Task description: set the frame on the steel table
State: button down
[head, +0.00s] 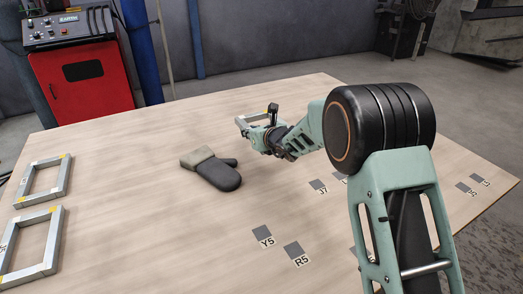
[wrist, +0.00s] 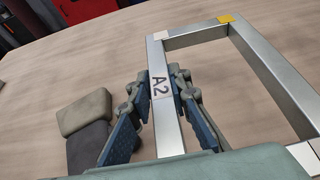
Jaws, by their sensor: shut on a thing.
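The table (head: 130,215) has a pale, wood-look top; no bare steel surface shows.
A grey and black mitt (head: 217,170) lies just left of my gripper. Two more frames (head: 43,180) (head: 32,248) lie at the table's left edge. Several dark labelled squares, including Y5 (head: 261,233) and R5 (head: 293,248), mark the front and right. A red cabinet (head: 85,78) stands behind.

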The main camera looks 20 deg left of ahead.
jog(key=w+d+f, duration=0.1)
jog(key=f, duration=0.2)
jog(key=w+d+f, duration=0.1)
jog(key=shift+w+d+f+b, duration=0.3)
jog(key=shift+d+f, duration=0.05)
jog(key=f, duration=0.3)
jog(key=shift+w+d+f+b, duration=0.15)
jog(key=shift+d+f+b, duration=0.05)
jog(key=shift+f+b, duration=0.2)
jog(key=c, duration=2.1)
grip_release()
jog(key=shift+f, duration=0.1)
jog(key=o, duration=0.3)
jog(key=shift+d, duration=0.1)
